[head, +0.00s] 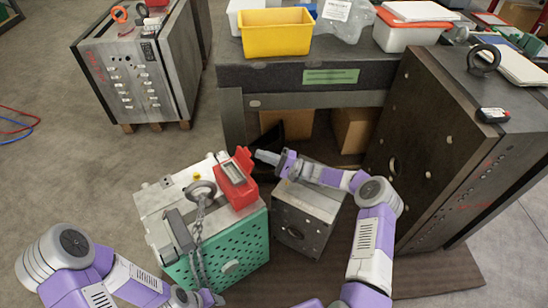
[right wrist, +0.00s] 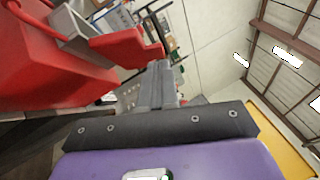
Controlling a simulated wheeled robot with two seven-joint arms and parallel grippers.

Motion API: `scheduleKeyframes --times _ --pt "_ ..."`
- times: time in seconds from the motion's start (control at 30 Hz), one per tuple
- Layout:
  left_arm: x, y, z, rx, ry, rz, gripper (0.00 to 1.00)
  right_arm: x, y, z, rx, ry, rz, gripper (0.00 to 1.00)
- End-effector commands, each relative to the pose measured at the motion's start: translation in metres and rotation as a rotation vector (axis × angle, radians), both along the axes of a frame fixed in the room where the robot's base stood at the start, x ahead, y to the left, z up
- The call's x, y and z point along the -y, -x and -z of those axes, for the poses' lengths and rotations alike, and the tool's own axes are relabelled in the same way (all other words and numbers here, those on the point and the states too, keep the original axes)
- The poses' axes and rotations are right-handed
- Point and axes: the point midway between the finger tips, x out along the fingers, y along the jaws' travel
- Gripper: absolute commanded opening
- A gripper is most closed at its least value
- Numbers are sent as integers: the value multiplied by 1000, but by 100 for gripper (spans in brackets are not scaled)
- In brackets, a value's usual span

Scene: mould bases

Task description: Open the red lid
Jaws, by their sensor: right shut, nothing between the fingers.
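A small red box (head: 236,190) sits on top of the mould base with the green perforated side, at its right rear. Its red lid (head: 244,160) appears tilted up along the box's right edge; how far it is open is hard to tell. In the right wrist view the red box (right wrist: 50,65) fills the left side, with a red part (right wrist: 130,47) beside the fingers. My right gripper (head: 264,156) is just right of the lid, shut and empty; its fingers also show in the right wrist view (right wrist: 158,85). My left gripper (head: 206,298) is low at the front, its fingers unclear.
The green-sided mould base (head: 235,250) carries a chain and ring (head: 201,190). A smaller grey block (head: 305,225) stands right of it. A dark bench (head: 300,75) with a yellow bin (head: 275,32) is behind. A tall dark mould base (head: 430,140) stands at the right.

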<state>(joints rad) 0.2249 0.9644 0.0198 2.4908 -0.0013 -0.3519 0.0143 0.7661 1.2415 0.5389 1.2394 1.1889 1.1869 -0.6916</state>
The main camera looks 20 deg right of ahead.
Motion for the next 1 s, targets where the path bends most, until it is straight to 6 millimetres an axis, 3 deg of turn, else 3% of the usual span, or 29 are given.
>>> scheduleKeyframes --times 0.2,0.6,1.0 --pt "0 0 1 0 0 0 43 -11 3 -4 0 0 0 0" --pt "0 0 -1 0 0 0 43 -13 3 -7 4 14 -1 0" --pt "0 0 -36 0 0 0 43 -34 9 -29 90 364 -2 0"
